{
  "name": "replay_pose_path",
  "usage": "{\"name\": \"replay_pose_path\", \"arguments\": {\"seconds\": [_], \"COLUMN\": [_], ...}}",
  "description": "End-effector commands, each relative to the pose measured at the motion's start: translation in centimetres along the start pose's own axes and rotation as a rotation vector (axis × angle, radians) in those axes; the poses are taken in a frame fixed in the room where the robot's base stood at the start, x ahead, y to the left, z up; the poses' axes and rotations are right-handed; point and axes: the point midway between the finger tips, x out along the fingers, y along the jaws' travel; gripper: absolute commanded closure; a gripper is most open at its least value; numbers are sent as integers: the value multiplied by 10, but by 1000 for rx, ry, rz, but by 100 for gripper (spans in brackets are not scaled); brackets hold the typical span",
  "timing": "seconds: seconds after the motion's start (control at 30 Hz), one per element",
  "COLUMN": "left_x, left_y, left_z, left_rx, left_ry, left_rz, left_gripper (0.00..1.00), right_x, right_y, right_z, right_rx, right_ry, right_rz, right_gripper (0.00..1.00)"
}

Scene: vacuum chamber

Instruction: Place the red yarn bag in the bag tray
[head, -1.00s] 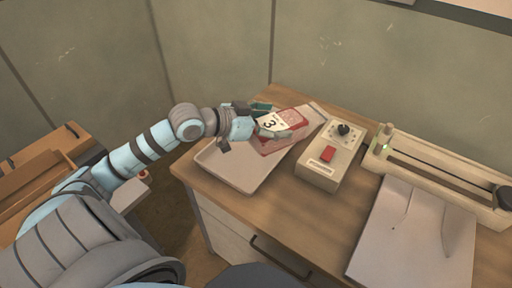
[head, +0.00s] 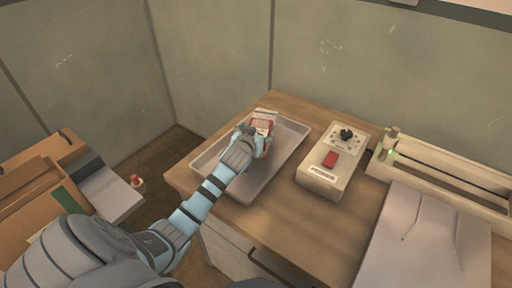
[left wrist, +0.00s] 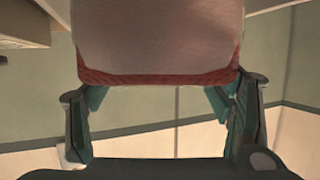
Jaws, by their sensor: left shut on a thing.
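The red yarn bag (head: 263,121), pale with red edging, is in my left gripper (head: 251,133) over the far part of the bag tray. My forearm partly hides it. In the left wrist view the bag (left wrist: 157,38) fills the top middle, its red lower edge between the two teal fingers of the left gripper (left wrist: 157,92), which is shut on it. The bag tray (head: 287,150) is a shallow pale metal tray at the left of the desk. I cannot tell whether the bag touches the tray. My right gripper is not in view.
A beige control box (head: 322,180) with a red switch and black knob stands right of the tray. A long pale sealer-like device (head: 430,165) lies behind a pale sheet (head: 425,240). A cardboard box (head: 30,190) is at far left. Bare desk lies between tray and control box.

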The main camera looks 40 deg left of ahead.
Motion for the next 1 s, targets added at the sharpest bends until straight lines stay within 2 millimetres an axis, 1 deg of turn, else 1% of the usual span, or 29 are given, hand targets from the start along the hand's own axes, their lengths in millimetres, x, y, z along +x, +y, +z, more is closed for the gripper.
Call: {"name": "replay_pose_path", "arguments": {"seconds": [0.2,0.23,0.3,0.47,0.5,0.6,0.9,1.0], "left_x": [15,17,18,18,18,18,18,14], "left_y": [0,0,1,1,1,1,0,0], "left_z": [37,40,43,42,43,43,42,42], "left_rx": [1,0,0,1,1,1,1,1], "left_ry": [2,1,4,4,2,2,2,1], "left_rz": [1,1,3,3,2,2,2,1], "left_gripper": [71,71,71,71,21,5,5,5], "right_x": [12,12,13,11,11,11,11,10], "right_y": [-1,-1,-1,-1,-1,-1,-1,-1], "right_z": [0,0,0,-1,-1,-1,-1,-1], "right_rx": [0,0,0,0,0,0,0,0], "right_ry": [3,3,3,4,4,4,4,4], "right_rz": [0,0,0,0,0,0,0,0], "right_gripper": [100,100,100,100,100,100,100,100]}}
